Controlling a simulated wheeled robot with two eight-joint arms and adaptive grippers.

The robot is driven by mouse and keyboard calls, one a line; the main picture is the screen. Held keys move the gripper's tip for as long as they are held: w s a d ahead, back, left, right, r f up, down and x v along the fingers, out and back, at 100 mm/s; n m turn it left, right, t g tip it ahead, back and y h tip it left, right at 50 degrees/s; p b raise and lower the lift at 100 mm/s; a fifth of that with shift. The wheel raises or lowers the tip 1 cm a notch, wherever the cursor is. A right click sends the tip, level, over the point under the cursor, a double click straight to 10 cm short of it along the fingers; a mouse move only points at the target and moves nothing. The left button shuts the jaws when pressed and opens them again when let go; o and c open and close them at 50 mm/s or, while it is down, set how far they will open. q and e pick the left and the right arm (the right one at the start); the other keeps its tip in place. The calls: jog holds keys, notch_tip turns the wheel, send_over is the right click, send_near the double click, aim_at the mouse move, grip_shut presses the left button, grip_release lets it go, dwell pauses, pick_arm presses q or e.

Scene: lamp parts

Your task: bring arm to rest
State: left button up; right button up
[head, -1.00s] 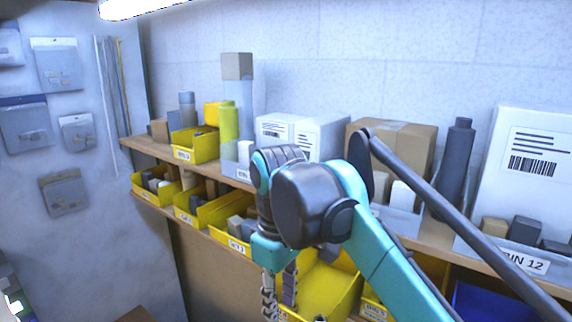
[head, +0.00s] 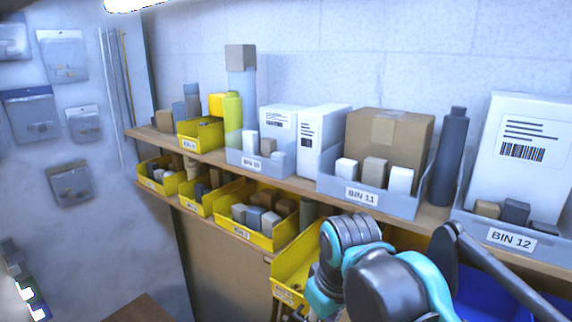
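One of my arms (head: 375,275), teal with dark grey joints, comes in from the lower right of the head view, so I take it as my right arm. Its wrist part is low, in front of a yellow bin (head: 292,268) on the lower shelf, and hides part of that bin. The fingers are cut off by the bottom edge, so I cannot see whether they are open or shut. My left gripper does not show.
The upper shelf holds the grey bins BIN 11 (head: 362,196) and BIN 12 (head: 511,240), cartons and a dark bottle (head: 450,160). Several yellow bins (head: 240,228) line the lower shelf. Packets hang on the left wall (head: 70,235). The space before the left bins is free.

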jog(key=s+d+f+m+t, duration=0.2)
jog(key=s+d+f+m, duration=0.1)
jog(key=d+f, duration=0.4)
jog(key=s+d+f+m+t, duration=0.2)
jog(key=d+f+m, duration=0.15)
jog(key=f, duration=0.55)
notch_tip(320, 180, down, 35)
jog(key=b, duration=3.5)
jog(key=shift+s+d+t+h, duration=0.15)
jog(key=shift+d+t+h, duration=0.15)
jog(key=shift+d+h, duration=0.1)
